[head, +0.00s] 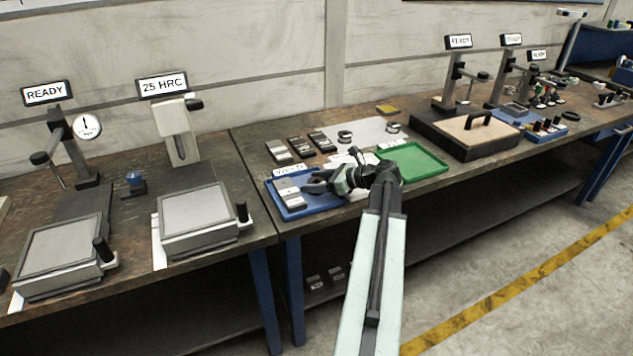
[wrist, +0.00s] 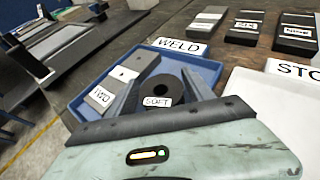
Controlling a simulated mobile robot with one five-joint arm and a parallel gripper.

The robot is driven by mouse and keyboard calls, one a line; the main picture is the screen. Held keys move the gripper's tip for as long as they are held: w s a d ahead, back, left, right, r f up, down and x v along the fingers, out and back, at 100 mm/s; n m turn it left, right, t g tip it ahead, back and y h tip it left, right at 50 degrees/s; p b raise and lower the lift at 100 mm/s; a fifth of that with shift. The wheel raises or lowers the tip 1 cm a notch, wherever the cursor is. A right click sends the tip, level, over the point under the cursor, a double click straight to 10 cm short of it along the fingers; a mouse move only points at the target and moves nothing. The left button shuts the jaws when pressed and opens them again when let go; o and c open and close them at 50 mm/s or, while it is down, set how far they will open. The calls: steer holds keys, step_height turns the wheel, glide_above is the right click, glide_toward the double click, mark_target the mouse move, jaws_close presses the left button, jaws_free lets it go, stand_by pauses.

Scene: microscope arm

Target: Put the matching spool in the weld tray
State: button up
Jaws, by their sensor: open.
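The weld tray is a shallow blue tray (head: 322,205) beside a "WELD" sign (head: 290,170); its blue rim also shows in the wrist view (wrist: 77,90). A black spool (wrist: 163,86) with a round hole and a "SOFT" label sits between my open fingers in the wrist view, over or in the tray; whether it touches the tray floor I cannot tell. My gripper (head: 312,183) is low over the tray's right part. Grey metal blocks (wrist: 100,98) lie in the tray, left of the spool, one with a partly readable label.
A green tray (head: 440,160) lies to the right. Several labelled blocks (head: 298,147) line up behind the weld tray. A hardness stand (head: 180,135) is on the left bench.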

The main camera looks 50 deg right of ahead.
steer(key=shift+r+p, duration=0.3)
steer(key=p+v, duration=0.4)
steer(key=v, duration=0.6)
steer(key=shift+s+d+r, duration=0.1)
steer(key=shift+s+r, duration=0.05)
steer(key=shift+s, duration=0.25)
steer(key=shift+s+d, duration=0.15)
steer(key=shift+s, duration=0.4)
